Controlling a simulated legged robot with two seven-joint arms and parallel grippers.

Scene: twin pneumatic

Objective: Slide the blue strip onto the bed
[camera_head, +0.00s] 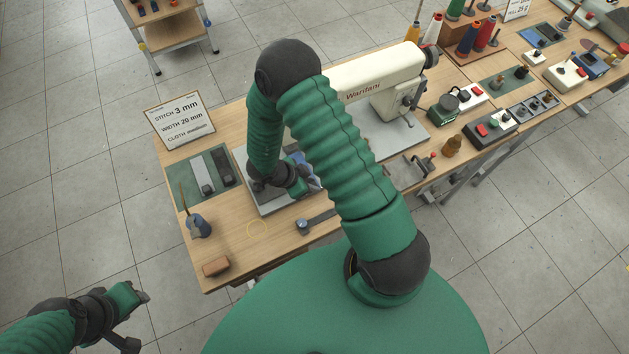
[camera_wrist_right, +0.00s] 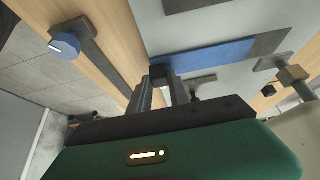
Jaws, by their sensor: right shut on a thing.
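The blue strip (camera_wrist_right: 220,53) lies along the grey bed (camera_wrist_right: 190,30) in the right wrist view, near the bed's wooden edge. A little of the strip (camera_head: 304,170) shows in the head view behind my right gripper. My right gripper (camera_wrist_right: 166,84) is shut on the strip's near left end. In the head view my right gripper (camera_head: 296,187) is low over the grey bed (camera_head: 266,207), in front of the sewing machine (camera_head: 375,80). My arm hides much of the bed and strip. My left gripper (camera_head: 138,295) is away from the table at lower left; its jaw opening is unclear.
A green mat (camera_head: 178,182) with grey and dark strips lies left of the bed. A sign (camera_head: 180,120) stands at the back left.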

